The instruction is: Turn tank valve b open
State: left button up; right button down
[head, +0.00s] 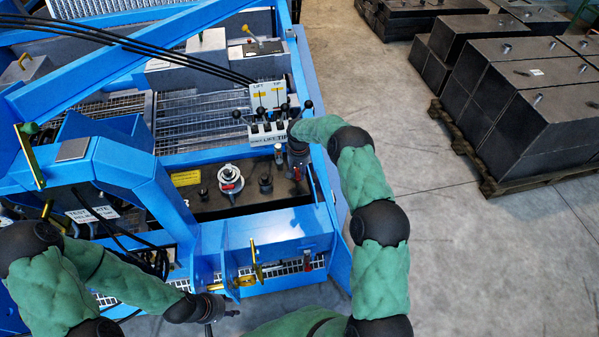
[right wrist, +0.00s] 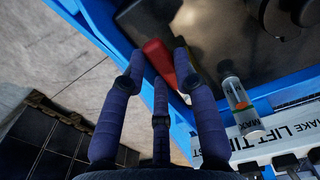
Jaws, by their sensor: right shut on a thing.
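A red valve handle (right wrist: 157,60) shows in the right wrist view, beside the dark tank top and the blue frame edge. My right gripper (right wrist: 162,72) is shut on it, with its dark fingers on both sides. In the head view the right gripper (head: 298,168) reaches down at the right end of the black tank (head: 212,204) and hides most of the handle. No letter marking the valve is readable.
A white and red filler cap (head: 230,180) sits on the tank. A yellow handle (head: 257,262) is on the blue front panel. Dark blocks on a pallet (head: 500,185) stand right, across open floor.

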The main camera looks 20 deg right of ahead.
aim_at(298, 174)
jog(key=shift+w+r, duration=0.15)
jog(key=shift+w, duration=0.1)
jog(key=c, duration=1)
grip_release()
jog(key=shift+c, duration=0.2)
jog(key=shift+o, duration=0.5)
jog(key=shift+s, duration=0.1)
notch_tip(298, 174, up, 12)
